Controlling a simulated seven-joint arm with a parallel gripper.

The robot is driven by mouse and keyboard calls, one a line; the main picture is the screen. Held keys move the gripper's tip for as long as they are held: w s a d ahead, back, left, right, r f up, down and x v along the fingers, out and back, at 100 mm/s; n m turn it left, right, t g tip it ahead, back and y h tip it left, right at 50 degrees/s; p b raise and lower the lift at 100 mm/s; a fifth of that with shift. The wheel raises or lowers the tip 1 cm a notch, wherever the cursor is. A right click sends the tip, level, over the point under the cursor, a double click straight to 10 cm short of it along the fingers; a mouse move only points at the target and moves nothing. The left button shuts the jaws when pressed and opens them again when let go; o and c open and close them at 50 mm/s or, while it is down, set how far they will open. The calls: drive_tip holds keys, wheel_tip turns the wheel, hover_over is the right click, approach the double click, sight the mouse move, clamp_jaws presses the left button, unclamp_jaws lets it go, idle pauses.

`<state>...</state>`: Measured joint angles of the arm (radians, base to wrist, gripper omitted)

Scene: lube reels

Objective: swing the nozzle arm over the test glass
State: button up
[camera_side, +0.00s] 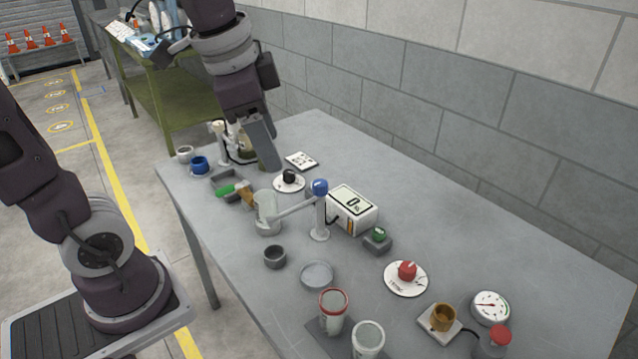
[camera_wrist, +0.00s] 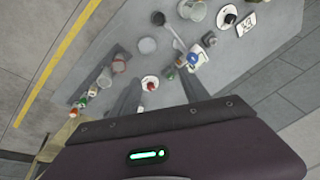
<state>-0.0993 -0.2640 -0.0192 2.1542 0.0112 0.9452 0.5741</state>
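The nozzle arm (camera_side: 295,206) reaches left from a post topped by a blue ball (camera_side: 320,187). It also shows in the wrist view (camera_wrist: 178,42). A pale glass beaker (camera_side: 266,222), which looks like the test glass, stands at the arm's left end. It also shows in the wrist view (camera_wrist: 191,10). My gripper (camera_side: 268,165) is above the table, apart from the nozzle arm. In the wrist view its two grey fingers (camera_wrist: 156,100) are spread with nothing between them.
A 0% display box (camera_side: 352,210) stands close behind the post, with a green button (camera_side: 379,235) beside it. A grey cup (camera_side: 275,258) and a shallow dish (camera_side: 317,274) lie in front. A red-knob dial (camera_side: 405,278) is right. The table's back right is clear.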

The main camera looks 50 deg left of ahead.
drive_tip(key=w+a+f+m+g, duration=0.1)
drive_tip(key=w+a+f+m, duration=0.15)
drive_tip(key=w, duration=0.35)
drive_tip(key=m+g, duration=0.3)
drive_tip(key=m, duration=0.4)
hover_over(321, 183)
drive_tip(key=shift+n, duration=0.25)
wheel_tip(321, 183, down, 9)
wheel_tip(321, 183, down, 7)
drive_tip(key=shift+f, duration=0.2)
drive_tip(key=shift+c, duration=0.3)
clamp_jaws()
drive_tip(key=shift+r, duration=0.1)
